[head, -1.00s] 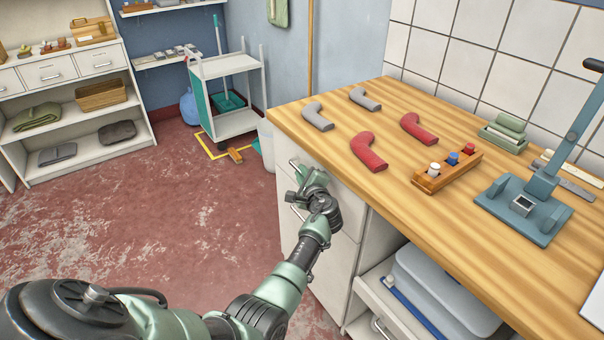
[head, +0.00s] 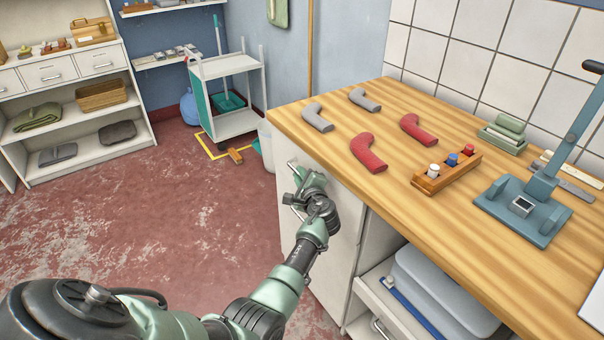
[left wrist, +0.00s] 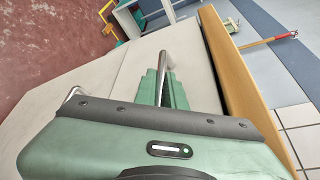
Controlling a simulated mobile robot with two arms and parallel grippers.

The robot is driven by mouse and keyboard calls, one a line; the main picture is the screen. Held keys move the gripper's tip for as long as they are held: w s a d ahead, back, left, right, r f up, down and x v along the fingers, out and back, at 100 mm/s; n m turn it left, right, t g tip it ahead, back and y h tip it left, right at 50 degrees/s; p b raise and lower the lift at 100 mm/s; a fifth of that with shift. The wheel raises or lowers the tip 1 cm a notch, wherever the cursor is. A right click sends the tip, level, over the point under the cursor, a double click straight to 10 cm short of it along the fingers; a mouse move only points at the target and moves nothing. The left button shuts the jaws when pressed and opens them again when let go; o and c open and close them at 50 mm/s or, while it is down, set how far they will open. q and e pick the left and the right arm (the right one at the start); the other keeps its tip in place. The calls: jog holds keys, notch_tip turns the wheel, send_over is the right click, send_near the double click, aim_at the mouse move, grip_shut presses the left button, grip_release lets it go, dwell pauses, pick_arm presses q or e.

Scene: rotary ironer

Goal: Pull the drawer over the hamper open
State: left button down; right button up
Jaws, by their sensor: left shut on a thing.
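The drawer's pale front (head: 312,159) is just under the wooden counter; it also shows in the left wrist view (left wrist: 196,62). My left gripper (head: 308,183) is at this front, shut on the drawer's bar handle (left wrist: 166,68), which runs between its green fingers in the left wrist view. The drawer looks closed, with no clear gap in the head view. Below it is the hamper's pale front (head: 338,255) with its own bar handle (left wrist: 73,95), which my gripper does not hold. The gripper hides part of the drawer front. My right gripper is not in view.
The counter (head: 480,225) carries grey and red curved pieces, a bottle rack (head: 446,172) and a blue press stand (head: 524,208). An open bay with a grey bin (head: 440,290) is at right. A cart (head: 228,95) stands at the back. The red floor left of the cabinet is clear.

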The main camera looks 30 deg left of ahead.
pick_arm(q)
jog(key=s+a+p, duration=0.2)
jog(key=s+a, duration=0.2)
jog(key=s, duration=0.6)
jog(key=s+a+p, duration=0.3)
jog(key=s+a, duration=0.1)
jog(key=s, duration=0.6)
jog(key=s+a+p, duration=0.3)
jog(key=s+a, duration=0.1)
jog(key=s, duration=0.6)
jog(key=shift+a, duration=0.2)
jog(key=c, duration=1.8)
grip_release()
jog(key=shift+o, duration=0.2)
jog(key=b+v, duration=0.1)
jog(key=v, duration=0.7)
